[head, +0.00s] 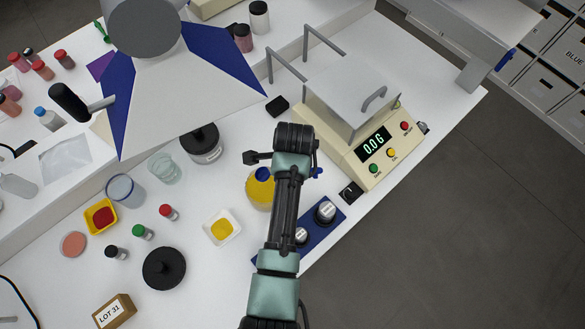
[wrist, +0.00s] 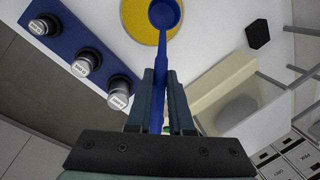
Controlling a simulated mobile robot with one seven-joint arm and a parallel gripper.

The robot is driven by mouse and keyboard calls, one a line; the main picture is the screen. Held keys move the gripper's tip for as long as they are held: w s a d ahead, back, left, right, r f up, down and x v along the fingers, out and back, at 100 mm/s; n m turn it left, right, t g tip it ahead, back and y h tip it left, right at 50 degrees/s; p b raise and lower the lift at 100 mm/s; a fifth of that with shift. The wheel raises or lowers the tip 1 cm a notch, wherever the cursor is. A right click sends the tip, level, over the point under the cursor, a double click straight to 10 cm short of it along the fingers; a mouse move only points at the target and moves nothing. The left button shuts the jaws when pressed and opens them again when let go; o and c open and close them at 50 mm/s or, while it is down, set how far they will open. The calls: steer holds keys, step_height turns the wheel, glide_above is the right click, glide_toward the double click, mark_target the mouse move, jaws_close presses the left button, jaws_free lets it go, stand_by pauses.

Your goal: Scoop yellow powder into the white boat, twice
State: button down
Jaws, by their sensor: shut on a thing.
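A jar of yellow powder (head: 258,193) stands left of my arm in the head view; the powder (wrist: 140,28) also shows at the top of the wrist view. My gripper (wrist: 160,76) is shut on the handle of a blue scoop (wrist: 165,14). The scoop's bowl (head: 263,174) is over the jar's mouth; its inside looks blue, with no powder visible. I cannot tell if it touches the powder. The white boat (head: 207,222) lies on the table left of the jar, with a small heap of yellow powder (head: 222,229) in it.
A balance (head: 371,147) reading 0.0 G stands right of my arm. A blue block with weights (head: 337,221) is close beside my arm. A black lid (head: 164,268), small vials and a yellow boat of red powder (head: 90,216) lie to the left.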

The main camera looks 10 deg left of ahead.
steer(key=shift+a, duration=0.1)
steer(key=shift+a+f+h+b, duration=0.3)
steer(key=shift+f+h+b, duration=0.1)
steer(key=shift+f+h, duration=0.25)
steer(key=shift+a+f+h+b, duration=0.7)
steer(key=shift+h+b, duration=0.2)
steer(key=shift+h, duration=0.05)
step_height(320, 180, down, 6)
steer(key=a+b, duration=0.1)
steer(key=b, duration=0.4)
steer(key=shift+s+a+t, duration=0.15)
steer(key=shift+a+t, duration=0.15)
steer(key=shift+a, duration=0.05)
steer(key=shift+f, duration=0.1)
